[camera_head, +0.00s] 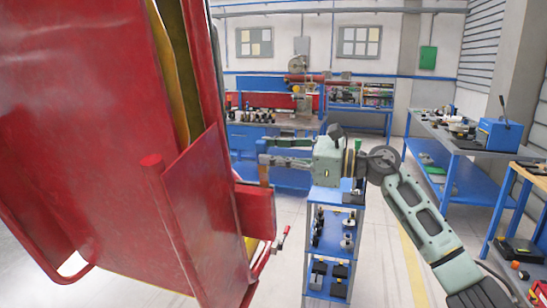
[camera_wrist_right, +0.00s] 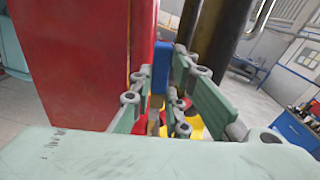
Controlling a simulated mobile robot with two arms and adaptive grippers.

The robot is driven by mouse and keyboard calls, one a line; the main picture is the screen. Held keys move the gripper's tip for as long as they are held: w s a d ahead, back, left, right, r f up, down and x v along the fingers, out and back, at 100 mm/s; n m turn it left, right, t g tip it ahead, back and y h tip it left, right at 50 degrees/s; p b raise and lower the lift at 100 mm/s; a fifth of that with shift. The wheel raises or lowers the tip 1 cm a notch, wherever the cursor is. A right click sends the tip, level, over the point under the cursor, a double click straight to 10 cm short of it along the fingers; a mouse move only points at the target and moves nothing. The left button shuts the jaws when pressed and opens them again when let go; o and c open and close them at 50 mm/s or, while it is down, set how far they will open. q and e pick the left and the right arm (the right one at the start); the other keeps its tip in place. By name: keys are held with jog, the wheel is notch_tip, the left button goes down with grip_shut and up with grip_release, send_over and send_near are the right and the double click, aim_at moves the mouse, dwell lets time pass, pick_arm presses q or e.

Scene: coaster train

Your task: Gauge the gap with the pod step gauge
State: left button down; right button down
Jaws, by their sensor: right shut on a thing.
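My right gripper (camera_head: 264,154) reaches in from the right in the head view, its fingers pointing left toward the red coaster pod. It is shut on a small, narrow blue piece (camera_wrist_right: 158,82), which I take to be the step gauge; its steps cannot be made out. The large red pod (camera_head: 90,130) fills the left of the head view, tilted, with a smaller red block (camera_head: 255,211) below the fingers. In the right wrist view a red body (camera_wrist_right: 90,60) stands left of the blue piece. Whether the gauge touches it, I cannot tell. My left gripper is not in view.
A blue shelf trolley (camera_head: 330,245) with dark parts stands below my right arm. A blue workbench (camera_head: 455,140) is on the right, and another bench (camera_head: 270,135) is behind. A dark post (camera_wrist_right: 222,35) stands close beyond the fingers. Floor is free between trolley and right bench.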

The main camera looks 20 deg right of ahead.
jog(key=shift+a+f, duration=0.1)
jog(key=shift+f, duration=0.4)
dwell(1.0)
jog(key=shift+r, duration=0.15)
jog(key=shift+r+p, duration=0.45)
jog(key=shift+r, duration=0.4)
jog(key=r, duration=0.1)
jog(key=r+p, duration=0.1)
jog(key=r, duration=0.1)
jog(key=s+r+p, duration=0.1)
jog(key=shift+a+r, duration=0.3)
jog(key=shift+r, duration=0.1)
jog(key=shift+d, duration=0.1)
